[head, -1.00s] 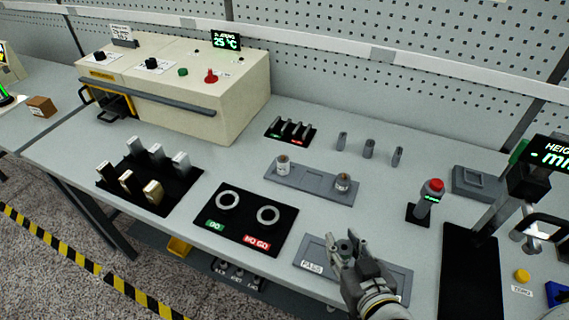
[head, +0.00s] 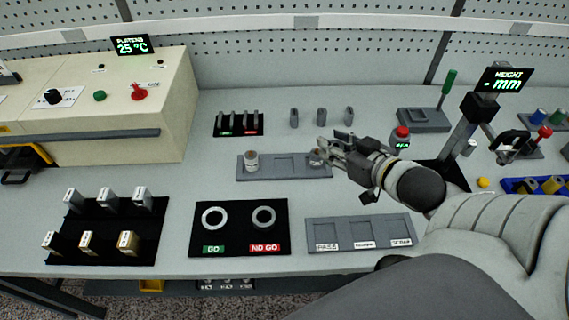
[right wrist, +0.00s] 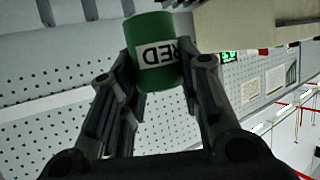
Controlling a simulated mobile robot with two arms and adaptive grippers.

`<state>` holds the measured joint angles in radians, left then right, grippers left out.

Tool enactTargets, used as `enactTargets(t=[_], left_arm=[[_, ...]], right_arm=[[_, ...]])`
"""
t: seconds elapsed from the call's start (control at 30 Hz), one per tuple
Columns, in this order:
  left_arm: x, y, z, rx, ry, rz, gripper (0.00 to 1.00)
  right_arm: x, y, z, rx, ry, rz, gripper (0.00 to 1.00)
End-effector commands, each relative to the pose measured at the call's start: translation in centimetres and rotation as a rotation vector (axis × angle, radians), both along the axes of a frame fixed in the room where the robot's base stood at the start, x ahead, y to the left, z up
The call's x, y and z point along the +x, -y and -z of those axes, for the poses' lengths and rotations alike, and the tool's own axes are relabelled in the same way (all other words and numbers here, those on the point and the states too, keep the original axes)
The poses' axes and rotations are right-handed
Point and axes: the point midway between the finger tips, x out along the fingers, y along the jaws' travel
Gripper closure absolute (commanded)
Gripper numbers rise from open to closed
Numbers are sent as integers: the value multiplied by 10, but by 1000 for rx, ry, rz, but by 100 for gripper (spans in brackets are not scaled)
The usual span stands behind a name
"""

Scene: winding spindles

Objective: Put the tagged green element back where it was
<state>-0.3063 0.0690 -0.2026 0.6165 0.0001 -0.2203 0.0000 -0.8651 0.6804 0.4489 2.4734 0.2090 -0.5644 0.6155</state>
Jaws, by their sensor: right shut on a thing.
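A green cylindrical element (right wrist: 152,45) with a white tag lettered RED, shown upside down, is between the fingers of my right gripper (right wrist: 160,72) in the right wrist view. The fingers are shut on its sides. In the head view my right gripper (head: 328,150) points left, at the right end of a grey three-place holder (head: 284,174). The green element cannot be made out there. A grey cylinder (head: 251,161) stands in the holder's left place. Another cylinder at the right place is partly hidden by my fingers. My left gripper is not in view.
A black GO / NO GO mat (head: 240,236) with two rings and a grey labelled tray (head: 325,235) lie in front. Several grey pins stand behind the holder. A red-topped device (head: 402,135) and height gauge (head: 465,130) are right. The cream machine (head: 165,100) is left.

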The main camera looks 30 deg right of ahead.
Motion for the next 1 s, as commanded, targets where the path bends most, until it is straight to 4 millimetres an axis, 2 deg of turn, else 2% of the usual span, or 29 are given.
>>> enactTargets(t=[0.17, 0.4, 0.77, 1.0], left_arm=[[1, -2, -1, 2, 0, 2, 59], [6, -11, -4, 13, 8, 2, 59], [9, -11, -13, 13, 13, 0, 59], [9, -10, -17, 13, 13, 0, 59]], right_arm=[[8, 3, -6, 2, 2, -3, 96], [36, -8, 6, 4, 3, -3, 96], [86, -27, 29, 3, 3, -1, 96], [118, -40, 71, 3, -1, 0, 96]])
